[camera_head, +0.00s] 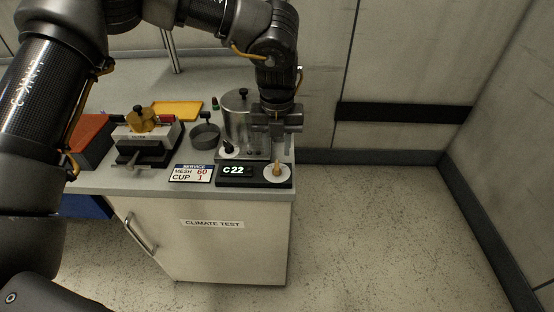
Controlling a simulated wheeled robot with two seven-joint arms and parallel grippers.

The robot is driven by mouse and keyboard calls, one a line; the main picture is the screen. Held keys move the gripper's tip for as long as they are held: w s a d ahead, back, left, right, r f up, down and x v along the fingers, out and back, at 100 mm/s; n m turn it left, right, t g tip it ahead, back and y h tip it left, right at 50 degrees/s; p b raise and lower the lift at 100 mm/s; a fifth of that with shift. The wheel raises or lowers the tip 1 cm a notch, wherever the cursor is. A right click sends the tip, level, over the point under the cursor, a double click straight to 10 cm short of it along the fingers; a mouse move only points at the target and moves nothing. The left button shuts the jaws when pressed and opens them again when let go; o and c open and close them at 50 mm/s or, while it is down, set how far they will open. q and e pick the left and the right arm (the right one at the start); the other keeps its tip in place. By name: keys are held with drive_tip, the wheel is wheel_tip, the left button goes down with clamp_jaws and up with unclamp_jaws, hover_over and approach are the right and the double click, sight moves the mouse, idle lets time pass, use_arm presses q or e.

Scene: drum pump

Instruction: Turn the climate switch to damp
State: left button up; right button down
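The climate switch (277,169) is a small tan knob on a round white dial, at the right end of a black panel on the cabinet top. A display (233,170) on the panel, left of the dial, reads C22. My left gripper (277,158) points down right over the knob, with its fingertips at or just above it. The gripper hides part of the knob and the back of the dial. I cannot tell whether the fingers touch the knob or how far apart they are. My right gripper is not in view.
A metal pot (236,112) stands behind the panel, close to my gripper. A sign (191,173) reads mesh 60, cup 1. A round dark cup (205,136), a clamp device (146,140) and a yellow tray (178,111) stand left. The floor right of the cabinet (215,245) is clear.

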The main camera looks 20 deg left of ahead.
sight(277, 164)
use_arm(q)
drive_tip(key=shift+f, duration=2.7)
